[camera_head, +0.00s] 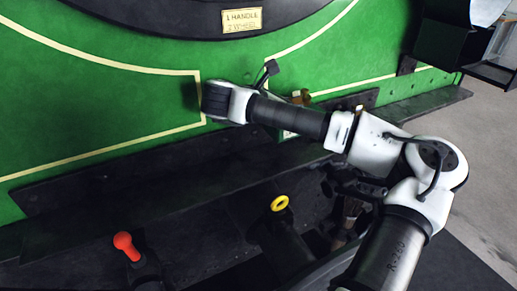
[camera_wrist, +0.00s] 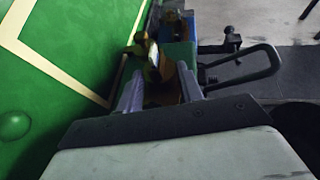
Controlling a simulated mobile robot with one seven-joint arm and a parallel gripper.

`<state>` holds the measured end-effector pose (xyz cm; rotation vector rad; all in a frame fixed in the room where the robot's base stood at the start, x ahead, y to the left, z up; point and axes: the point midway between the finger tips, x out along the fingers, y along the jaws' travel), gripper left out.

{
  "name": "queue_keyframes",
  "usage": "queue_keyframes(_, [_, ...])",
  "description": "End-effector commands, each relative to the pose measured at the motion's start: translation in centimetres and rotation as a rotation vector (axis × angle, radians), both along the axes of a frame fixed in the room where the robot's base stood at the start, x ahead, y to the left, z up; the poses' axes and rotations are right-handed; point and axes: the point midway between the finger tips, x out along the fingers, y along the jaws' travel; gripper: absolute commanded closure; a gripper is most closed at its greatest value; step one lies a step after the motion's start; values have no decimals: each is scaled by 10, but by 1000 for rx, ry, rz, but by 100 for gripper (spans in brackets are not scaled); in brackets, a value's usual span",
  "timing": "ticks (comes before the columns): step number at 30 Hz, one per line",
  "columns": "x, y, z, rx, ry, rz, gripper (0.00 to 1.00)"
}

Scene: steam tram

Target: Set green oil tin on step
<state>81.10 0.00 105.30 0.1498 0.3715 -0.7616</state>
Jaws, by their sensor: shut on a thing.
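In the wrist view my gripper (camera_wrist: 160,84) has its two grey fingers on either side of a thing with brass-yellow and green parts, which I take to be the green oil tin (camera_wrist: 182,52). The fingers are shut on it, though its lower part is dark and partly hidden. In the head view my arm covers the gripper and most of what it holds; only small brass and pale bits show by the forearm. A long dark ledge, likely the step (camera_head: 425,105), runs along the foot of the green panel and continues left behind my arm.
The green panel (camera_head: 100,110) with cream lines stands close to my arm. Below are a red-knobbed lever (camera_head: 125,245) and a yellow ring (camera_head: 279,203) on a dark fitting. A black box-like part (camera_head: 445,45) stands upper right. A black loop (camera_wrist: 245,72) juts right in the wrist view.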

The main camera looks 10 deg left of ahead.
Motion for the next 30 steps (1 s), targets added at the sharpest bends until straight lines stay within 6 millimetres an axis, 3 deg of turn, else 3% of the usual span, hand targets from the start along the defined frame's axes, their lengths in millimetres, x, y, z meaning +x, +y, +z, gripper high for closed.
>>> queue_keyframes(6, [0,1,-35,2,1,1,100])
queue_keyframes(18, [0,0,-80,3,2,0,100])
queue_keyframes(30, [0,0,-89,1,-2,0,100])
